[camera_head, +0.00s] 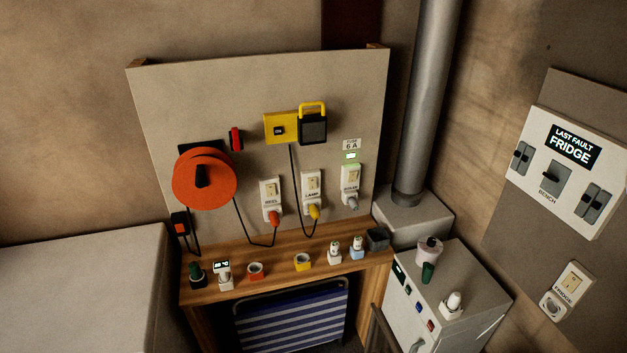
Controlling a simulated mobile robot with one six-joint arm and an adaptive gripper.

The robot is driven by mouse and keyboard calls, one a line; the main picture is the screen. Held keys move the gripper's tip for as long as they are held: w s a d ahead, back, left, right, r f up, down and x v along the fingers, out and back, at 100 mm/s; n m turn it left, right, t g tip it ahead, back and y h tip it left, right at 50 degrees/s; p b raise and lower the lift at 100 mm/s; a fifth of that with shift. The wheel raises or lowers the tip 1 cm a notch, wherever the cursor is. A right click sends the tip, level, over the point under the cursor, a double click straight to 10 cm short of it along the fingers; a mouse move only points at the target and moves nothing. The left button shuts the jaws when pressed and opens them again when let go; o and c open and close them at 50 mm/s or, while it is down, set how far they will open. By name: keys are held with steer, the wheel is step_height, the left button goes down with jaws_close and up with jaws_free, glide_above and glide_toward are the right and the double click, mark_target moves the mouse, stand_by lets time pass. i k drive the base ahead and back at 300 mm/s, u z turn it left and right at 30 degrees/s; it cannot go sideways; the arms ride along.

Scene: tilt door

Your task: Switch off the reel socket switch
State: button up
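The reel socket (270,203) is a white plate labelled REEL, low on the upright beige panel. Its cream rocker switch (270,188) is in the plate's upper part; I cannot tell which way it is tilted. An orange plug (274,217) sits in the socket's lower part, with a black cable running from it towards the orange cable reel (205,178) on the left. My gripper is not in view.
The lamp socket (312,198) with a yellow plug and another socket (350,185) stand to the right. Several small items line the wooden shelf (210,293) below. A grey pipe (428,100) and a fridge switch panel (566,172) are at right.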

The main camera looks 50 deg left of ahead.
mark_target(270, 189)
steer(key=u, duration=2.3)
